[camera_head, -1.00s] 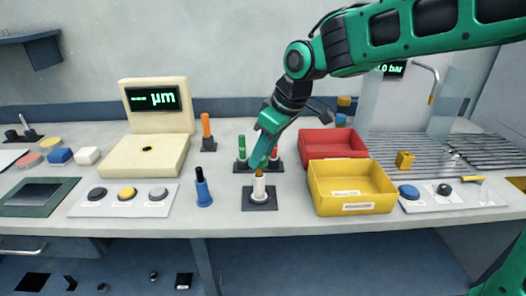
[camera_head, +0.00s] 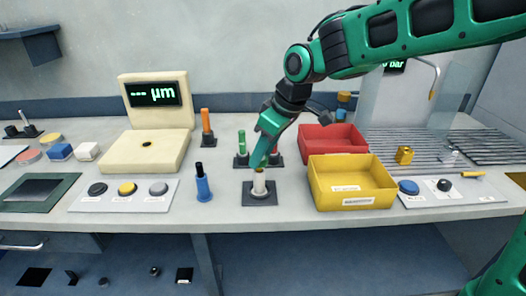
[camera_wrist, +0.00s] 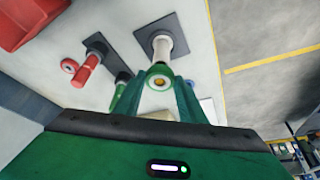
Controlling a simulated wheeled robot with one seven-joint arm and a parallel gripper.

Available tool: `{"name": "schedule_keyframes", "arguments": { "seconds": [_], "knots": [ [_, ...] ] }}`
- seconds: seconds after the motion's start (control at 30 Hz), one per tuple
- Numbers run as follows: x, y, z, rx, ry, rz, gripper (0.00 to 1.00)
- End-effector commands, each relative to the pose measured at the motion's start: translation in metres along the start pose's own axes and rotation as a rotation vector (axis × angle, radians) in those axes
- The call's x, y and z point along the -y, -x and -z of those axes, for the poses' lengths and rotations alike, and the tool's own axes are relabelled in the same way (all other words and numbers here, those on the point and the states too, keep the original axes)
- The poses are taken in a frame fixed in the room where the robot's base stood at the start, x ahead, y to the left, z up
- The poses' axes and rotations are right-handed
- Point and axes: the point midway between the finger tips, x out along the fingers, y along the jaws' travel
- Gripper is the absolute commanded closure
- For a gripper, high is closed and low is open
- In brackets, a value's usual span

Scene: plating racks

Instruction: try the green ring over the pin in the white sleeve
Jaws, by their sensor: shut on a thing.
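The white sleeve (camera_head: 259,188) stands upright on a dark square base (camera_head: 272,199) at the front middle of the bench. My gripper (camera_head: 258,166) is directly above it, pointing down. In the wrist view the fingers of my gripper (camera_wrist: 160,88) are shut on the small green ring (camera_wrist: 149,82), which has a pale face.
A green post (camera_head: 242,145) and a red post (camera_wrist: 88,70) stand on bases behind the sleeve. A yellow bin (camera_head: 350,190) is close on the right, with a red bin (camera_head: 330,141) behind. Bench is clear between post and sleeve.

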Motion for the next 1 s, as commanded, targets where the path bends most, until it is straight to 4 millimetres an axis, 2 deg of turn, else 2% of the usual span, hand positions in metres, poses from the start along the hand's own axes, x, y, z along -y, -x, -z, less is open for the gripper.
{"name": "schedule_keyframes", "arguments": {
  "seconds": [1.0],
  "knots": [
    [-0.0003,-0.008,-0.0034,-0.001,0.0,0.0,0.81]
  ]
}}
